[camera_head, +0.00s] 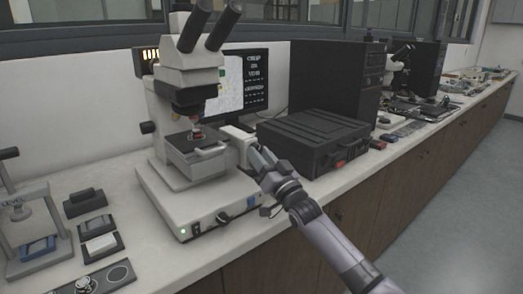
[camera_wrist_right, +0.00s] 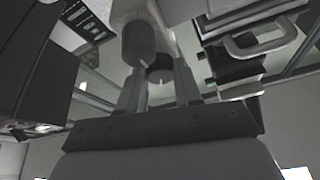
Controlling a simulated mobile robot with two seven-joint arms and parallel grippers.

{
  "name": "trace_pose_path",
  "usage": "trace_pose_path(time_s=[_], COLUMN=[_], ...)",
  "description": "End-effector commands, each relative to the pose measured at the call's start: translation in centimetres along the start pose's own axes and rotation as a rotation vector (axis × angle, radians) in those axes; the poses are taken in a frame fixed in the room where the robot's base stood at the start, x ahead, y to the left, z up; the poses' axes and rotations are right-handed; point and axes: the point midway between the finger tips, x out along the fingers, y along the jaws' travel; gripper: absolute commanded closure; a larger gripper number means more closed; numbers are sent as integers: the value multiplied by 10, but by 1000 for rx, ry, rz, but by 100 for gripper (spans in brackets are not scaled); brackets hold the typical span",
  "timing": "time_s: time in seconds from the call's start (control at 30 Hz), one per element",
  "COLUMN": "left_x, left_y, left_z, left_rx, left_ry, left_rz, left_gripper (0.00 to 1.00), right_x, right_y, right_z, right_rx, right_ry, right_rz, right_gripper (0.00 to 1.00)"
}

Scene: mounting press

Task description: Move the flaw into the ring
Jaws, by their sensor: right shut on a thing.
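A white microscope (camera_head: 178,77) stands on the bench, with a dark stage plate (camera_head: 207,142) under its lenses. The monitor (camera_head: 232,88) behind it shows a pale grey picture and white text on black. I cannot make out the flaw or the ring there. My right gripper (camera_head: 261,158) is at the right side of the stage. In the right wrist view, its fingers (camera_wrist_right: 156,78) are shut on a dark round knob (camera_wrist_right: 159,69) below the stage. A second dark knob (camera_wrist_right: 138,43) is close beside it. My left gripper is out of view.
A black case (camera_head: 312,135) stands right of my gripper, with a tall black box (camera_head: 335,85) behind it. A small press (camera_head: 27,220) and sample trays (camera_head: 100,240) are at the left. The bench front edge is clear near my arm.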

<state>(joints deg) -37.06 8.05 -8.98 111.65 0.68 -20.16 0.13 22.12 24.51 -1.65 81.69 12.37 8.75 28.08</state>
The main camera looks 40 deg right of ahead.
Motion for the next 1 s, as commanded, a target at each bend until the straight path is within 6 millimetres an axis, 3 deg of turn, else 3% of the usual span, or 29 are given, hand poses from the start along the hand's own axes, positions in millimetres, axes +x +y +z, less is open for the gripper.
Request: trace_pose_path(time_s=[0.4, 0.97, 1.0], left_x=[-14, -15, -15], left_y=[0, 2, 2], left_z=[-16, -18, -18], left_rx=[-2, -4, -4], left_ry=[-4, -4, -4], left_rz=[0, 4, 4], left_gripper=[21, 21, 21], right_x=[0, 0, 0], right_y=[-3, -2, -2], right_z=[-1, 0, 0], right_rx=[199, 228, 228], right_ry=[5, 6, 6], right_rz=[83, 96, 96], right_gripper=[97, 97, 60])
